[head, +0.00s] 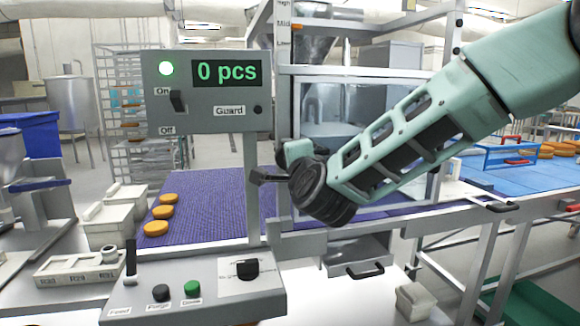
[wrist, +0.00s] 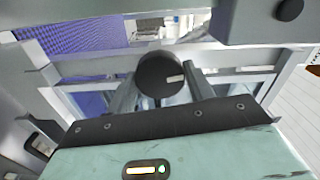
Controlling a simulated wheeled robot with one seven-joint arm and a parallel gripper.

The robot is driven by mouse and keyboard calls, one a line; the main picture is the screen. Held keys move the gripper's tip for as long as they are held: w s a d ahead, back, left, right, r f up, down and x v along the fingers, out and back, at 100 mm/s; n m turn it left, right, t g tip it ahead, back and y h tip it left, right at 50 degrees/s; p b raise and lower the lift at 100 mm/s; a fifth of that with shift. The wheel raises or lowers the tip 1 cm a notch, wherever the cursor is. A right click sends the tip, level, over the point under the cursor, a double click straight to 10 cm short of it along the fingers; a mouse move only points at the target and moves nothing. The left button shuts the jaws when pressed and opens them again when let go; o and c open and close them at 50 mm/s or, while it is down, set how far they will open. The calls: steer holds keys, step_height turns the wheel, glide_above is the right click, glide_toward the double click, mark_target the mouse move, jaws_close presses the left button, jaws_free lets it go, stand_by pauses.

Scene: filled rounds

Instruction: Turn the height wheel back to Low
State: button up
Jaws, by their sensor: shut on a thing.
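My gripper (wrist: 163,88) is shut on a round black wheel (wrist: 158,71) with a pale mark on its right side. One grey finger lies on each side of it in the wrist view. In the head view my gripper (head: 268,177) is at the post in the middle of the machine, and my own wrist hides much of this spot. I cannot make out the wheel clearly there. A height scale (head: 284,24) with High, Mid and Low labels runs down the upper post. I cannot tell where its pointer stands.
A control box (head: 205,118) reads 0 pcs, with a green lamp and an On/Off switch. A console (head: 195,300) with a lever, buttons and a knob stands in front. Orange rounds (head: 160,212) lie on the purple belt (head: 212,212). A blue belt is at right.

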steer(key=shift+f+n, duration=0.1)
steer(key=shift+n, duration=7.9)
steer(key=shift+p, duration=0.3)
steer(key=o, duration=1)
steer(key=shift+c, duration=0.2)
steer(key=shift+s, duration=0.1)
steer(key=b+v, duration=0.2)
steer(key=v, duration=1.5)
